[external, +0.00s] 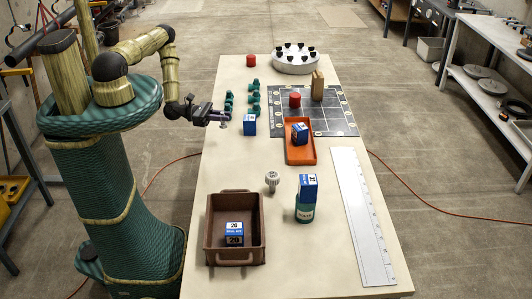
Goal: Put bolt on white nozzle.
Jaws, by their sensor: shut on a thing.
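My gripper (226,116) is at the left side of the table, just left of a blue box and above the tabletop. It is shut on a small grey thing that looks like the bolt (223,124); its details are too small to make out. The white nozzle (272,180) stands upright on the table in front of the orange tray, with a wider ribbed top. My gripper is apart from it, farther back and to the left.
A blue box (249,128) stands close right of my gripper, with several teal pieces (254,97) behind. An orange tray (301,157) holds a blue box. A brown crate (209,240), a teal can (305,213) topped by a blue box, and a white ruler (362,220) lie nearer.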

